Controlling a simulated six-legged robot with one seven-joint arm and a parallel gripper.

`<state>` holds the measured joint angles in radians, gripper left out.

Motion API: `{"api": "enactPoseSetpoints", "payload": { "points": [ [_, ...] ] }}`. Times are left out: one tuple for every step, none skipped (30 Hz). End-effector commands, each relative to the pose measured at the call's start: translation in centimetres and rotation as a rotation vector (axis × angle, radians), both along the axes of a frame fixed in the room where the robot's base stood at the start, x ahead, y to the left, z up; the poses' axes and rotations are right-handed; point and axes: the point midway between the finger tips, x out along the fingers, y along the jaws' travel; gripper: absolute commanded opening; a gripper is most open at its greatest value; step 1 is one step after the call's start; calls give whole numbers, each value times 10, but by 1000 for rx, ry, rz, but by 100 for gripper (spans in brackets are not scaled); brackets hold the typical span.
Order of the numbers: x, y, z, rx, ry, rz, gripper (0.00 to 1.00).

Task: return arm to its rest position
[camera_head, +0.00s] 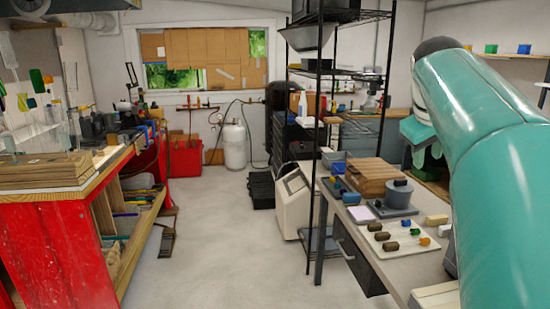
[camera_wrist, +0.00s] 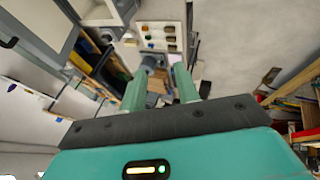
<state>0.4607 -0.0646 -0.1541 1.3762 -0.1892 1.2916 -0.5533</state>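My teal arm (camera_head: 490,150) fills the right side of the head view, raised and bent above the right-hand workbench. My gripper (camera_wrist: 158,75) shows in the wrist view with its two green fingers apart. It is open, and nothing is held between the fingers. The bench things seen past the fingers lie farther off. In the head view the fingers cannot be made out clearly behind the arm's bend.
The right bench holds a white tray (camera_head: 381,235) with several small rods, a grey round container (camera_head: 398,192) and a wooden board stack (camera_head: 372,172). A black shelf rack (camera_head: 320,130) stands beside it. A red workbench (camera_head: 55,250) stands left. The floor (camera_head: 225,230) between is clear.

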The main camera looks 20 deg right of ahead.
Motion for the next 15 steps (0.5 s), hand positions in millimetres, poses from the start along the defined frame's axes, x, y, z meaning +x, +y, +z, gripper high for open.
{"api": "enactPoseSetpoints", "payload": {
  "points": [
    [0, 30, -13, 30, -22, 27, 32],
    [1, 46, -21, 49, -35, 40, 32],
    [0, 68, -33, 75, -51, 55, 32],
    [-1, 85, -42, 93, -62, 66, 32],
    [-3, 101, -51, 113, -73, 76, 32],
    [-6, 122, -64, 139, -86, 89, 32],
    [-9, 138, -74, 157, -94, 99, 32],
    [-13, 153, -85, 177, -102, 107, 32],
    [-20, 173, -99, 203, -112, 118, 32],
    [-25, 188, -110, 221, -117, 128, 32],
    [-31, 203, -122, 240, -122, 135, 32],
    [-39, 222, -138, 265, -128, 144, 32],
    [-47, 235, -150, 283, -132, 150, 32],
    [-54, 248, -163, 302, -134, 155, 32],
    [-64, 264, -180, 324, -137, 161, 32]
  ]
}}
